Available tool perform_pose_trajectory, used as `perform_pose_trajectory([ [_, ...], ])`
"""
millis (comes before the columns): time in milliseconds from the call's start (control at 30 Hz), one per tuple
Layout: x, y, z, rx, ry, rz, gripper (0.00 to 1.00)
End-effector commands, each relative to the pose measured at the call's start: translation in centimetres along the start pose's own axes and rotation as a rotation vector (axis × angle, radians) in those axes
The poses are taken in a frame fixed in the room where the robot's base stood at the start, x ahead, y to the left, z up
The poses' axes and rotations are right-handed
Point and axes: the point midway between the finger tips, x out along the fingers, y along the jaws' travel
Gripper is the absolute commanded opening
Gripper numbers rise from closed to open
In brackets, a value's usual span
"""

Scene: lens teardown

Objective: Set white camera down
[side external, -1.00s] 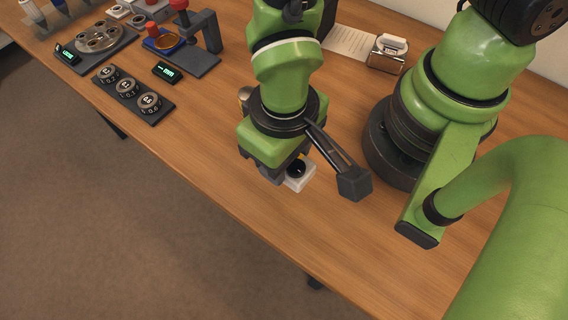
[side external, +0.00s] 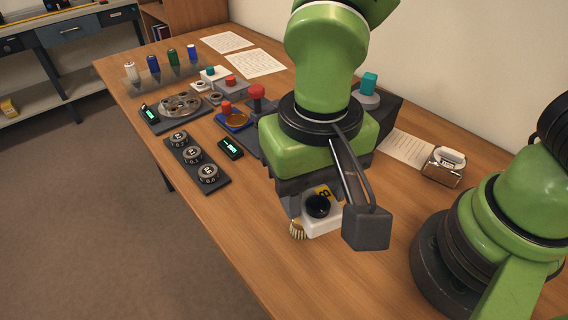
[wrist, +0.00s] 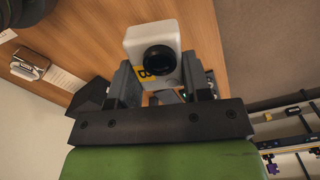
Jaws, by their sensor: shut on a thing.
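The white camera (side external: 334,219) is a small boxy body with a round black lens and a yellow label. My gripper (side external: 312,204) is shut on it, pointing down over the wooden table (side external: 236,238). In the wrist view the white camera (wrist: 137,36) sits between the two dark fingers of my gripper (wrist: 160,78), lens facing the view. The label is partly hidden there. I cannot tell whether its underside touches the table.
A tan-bristled brush (side external: 298,230) shows just left of the camera, partly hidden. A tray of round dials (side external: 193,154) and a red-knobbed press (side external: 257,98) stand further left. A chrome-framed white device (side external: 444,167) stands right. The table's front strip is clear.

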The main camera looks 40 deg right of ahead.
Motion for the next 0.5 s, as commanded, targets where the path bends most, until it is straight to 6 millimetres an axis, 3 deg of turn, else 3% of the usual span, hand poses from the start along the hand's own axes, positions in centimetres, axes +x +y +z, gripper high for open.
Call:
perform_pose_trajectory([
  [267,0.0,0.1,-9.0,0.495,0.002,0.0,0.2],
  [400,0.1,1.9,-14.6,0.814,0.001,0.001,0.2],
  [500,0.1,3.5,-17.6,0.989,0.0,0.001,0.2],
])
